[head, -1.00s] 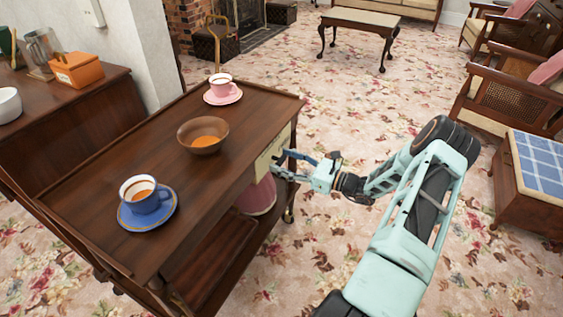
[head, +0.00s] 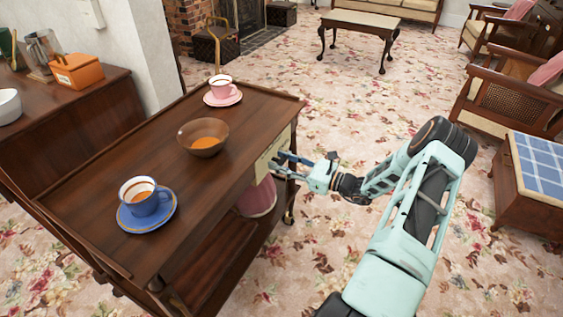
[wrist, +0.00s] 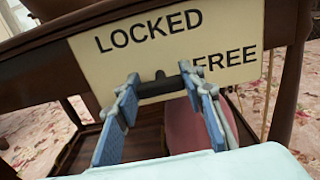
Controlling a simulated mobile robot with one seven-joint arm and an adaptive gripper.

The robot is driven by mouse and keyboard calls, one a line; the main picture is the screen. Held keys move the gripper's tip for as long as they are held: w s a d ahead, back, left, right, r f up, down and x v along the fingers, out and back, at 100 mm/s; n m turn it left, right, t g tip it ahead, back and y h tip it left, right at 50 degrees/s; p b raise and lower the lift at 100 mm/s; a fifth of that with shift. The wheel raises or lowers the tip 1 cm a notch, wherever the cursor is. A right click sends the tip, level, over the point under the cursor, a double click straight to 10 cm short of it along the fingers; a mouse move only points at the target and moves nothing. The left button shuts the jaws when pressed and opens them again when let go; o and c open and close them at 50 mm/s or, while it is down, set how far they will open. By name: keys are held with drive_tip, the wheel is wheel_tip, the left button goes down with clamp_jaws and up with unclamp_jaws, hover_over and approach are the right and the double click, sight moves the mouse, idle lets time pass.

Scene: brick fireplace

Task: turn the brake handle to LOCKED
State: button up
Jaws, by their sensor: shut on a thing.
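The brake handle (wrist: 158,88) is a short dark bar with a knob, in front of a cream plate (wrist: 98,72) on the end of the wooden trolley (head: 88,205). In the wrist view the plate reads LOCKED at upper left and FREE at right. The bar lies roughly level in that view, under and between the two words. My gripper (wrist: 160,84) is shut on the handle, with one blue finger at each side of it. In the head view my gripper (head: 279,162) is at the trolley's right side, and the handle is too small to make out.
On the trolley top stand a blue cup (head: 145,197) on a saucer, a brown bowl (head: 203,137) and a pink cup (head: 222,87), with liquid in them. A pink object (head: 258,197) sits below. Carpet (head: 335,240) is clear to the right.

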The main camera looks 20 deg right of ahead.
drive_tip(key=shift+n, duration=0.3)
drive_tip(key=n+b, duration=0.1)
drive_tip(key=n, duration=0.2)
drive_tip(key=shift+f+n, duration=0.1)
drive_tip(key=shift+n, duration=0.3)
drive_tip(key=n+b, duration=0.1)
drive_tip(key=n, duration=0.3)
drive_tip(key=shift+n, duration=0.3)
drive_tip(key=n+b, duration=0.1)
drive_tip(key=n, duration=0.3)
drive_tip(key=shift+s+f+b, duration=0.1)
drive_tip(key=shift+b, duration=0.2)
drive_tip(key=n+b, duration=0.1)
drive_tip(key=n, duration=0.3)
drive_tip(key=shift+n, duration=0.5)
drive_tip(key=o, duration=1.2)
